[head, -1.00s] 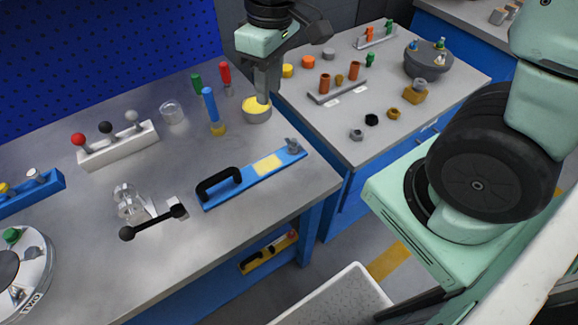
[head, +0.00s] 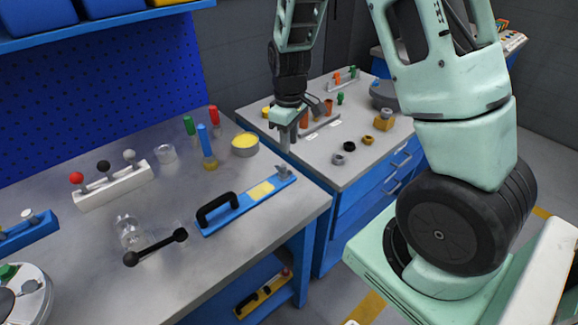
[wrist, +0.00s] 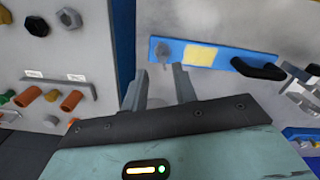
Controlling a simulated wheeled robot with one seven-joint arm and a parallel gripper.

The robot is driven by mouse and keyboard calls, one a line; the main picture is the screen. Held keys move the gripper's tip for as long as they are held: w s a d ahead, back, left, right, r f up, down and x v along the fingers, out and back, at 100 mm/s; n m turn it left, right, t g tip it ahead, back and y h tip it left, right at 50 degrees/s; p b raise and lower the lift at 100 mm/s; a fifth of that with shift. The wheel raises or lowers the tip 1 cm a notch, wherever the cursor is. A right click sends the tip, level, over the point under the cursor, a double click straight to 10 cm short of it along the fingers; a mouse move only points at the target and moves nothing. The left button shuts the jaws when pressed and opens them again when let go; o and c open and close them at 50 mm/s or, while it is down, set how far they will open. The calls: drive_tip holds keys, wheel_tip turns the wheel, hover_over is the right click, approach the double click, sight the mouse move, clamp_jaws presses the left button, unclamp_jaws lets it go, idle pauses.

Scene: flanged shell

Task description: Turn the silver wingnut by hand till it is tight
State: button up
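The silver wingnut (head: 283,172) stands on the right end of a blue bar (head: 232,210) with a black handle and a yellow label. It also shows in the wrist view (wrist: 162,50), at the bar's left end, beyond my fingertips. My gripper (head: 286,145) hangs just above and behind the wingnut in the head view, fingers pointing down. In the wrist view my gripper (wrist: 159,80) has its two fingers apart with nothing between them. The wingnut appears roughly in line with the gap, and the fingers look clear of it.
A tin with yellow contents (head: 245,145), a blue-handled tool (head: 207,148) and a black-knobbed bar (head: 155,247) are on the same bench. The second bench (head: 325,165) holds nuts and orange pegs. A gap separates the two benches.

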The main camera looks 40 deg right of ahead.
sight(289, 169)
wheel_tip(289, 169, down, 10)
drive_tip(key=shift+r, duration=0.25)
clamp_jaws()
